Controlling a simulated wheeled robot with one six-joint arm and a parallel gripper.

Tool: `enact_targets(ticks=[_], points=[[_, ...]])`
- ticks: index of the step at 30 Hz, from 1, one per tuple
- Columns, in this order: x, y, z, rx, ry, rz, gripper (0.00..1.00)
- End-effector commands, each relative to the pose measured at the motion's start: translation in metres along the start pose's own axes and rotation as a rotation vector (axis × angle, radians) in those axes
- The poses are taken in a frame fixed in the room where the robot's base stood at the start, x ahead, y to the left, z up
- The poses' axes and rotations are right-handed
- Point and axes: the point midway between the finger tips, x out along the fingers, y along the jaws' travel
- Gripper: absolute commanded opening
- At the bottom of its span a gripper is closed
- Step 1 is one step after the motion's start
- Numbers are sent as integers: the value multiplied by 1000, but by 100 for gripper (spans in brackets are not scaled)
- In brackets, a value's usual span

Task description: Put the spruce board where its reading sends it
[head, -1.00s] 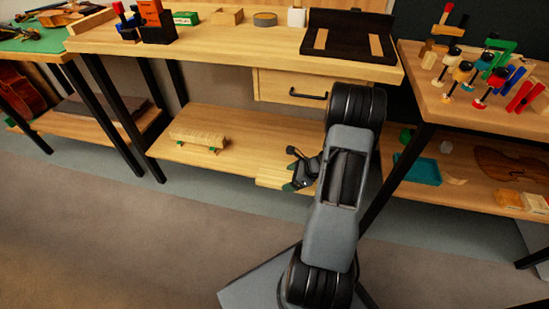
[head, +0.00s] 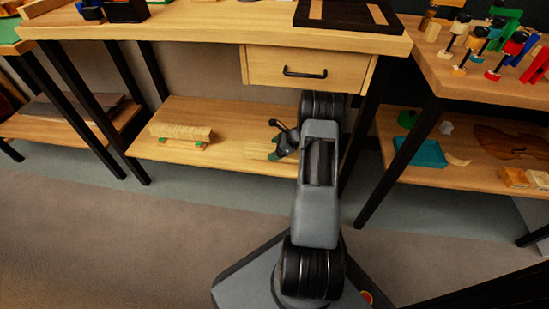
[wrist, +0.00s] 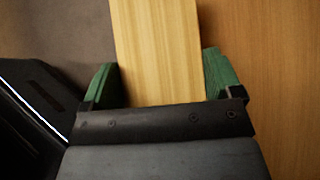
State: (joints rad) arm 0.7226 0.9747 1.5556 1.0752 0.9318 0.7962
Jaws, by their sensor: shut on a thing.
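My gripper (head: 281,146) is low in the head view, at the lower shelf of the middle bench. In the wrist view its green fingers (wrist: 160,82) stand on both sides of a pale, straight-grained board (wrist: 157,45), which I take for the spruce board. The gripper is shut on it, and the board runs away from the palm to the top of the picture. A browner wooden surface lies to its right in that view. In the head view I cannot make the board out from the shelf. No reading is visible.
The lower shelf (head: 235,163) has a pale wood block (head: 181,131) on green supports at left. Above is the bench's drawer (head: 306,71). The right bench's shelf holds a teal tray (head: 420,153) and a violin plate (head: 508,142). Black legs flank the middle bench.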

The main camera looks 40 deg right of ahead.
Motion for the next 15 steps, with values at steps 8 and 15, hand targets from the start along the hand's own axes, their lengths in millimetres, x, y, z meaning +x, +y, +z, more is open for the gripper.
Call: enact_targets(ticks=[8, 15], points=[[9, -8, -6, -2, 0, 0, 51], [31, -11, -27, -1, -1, 1, 51]])
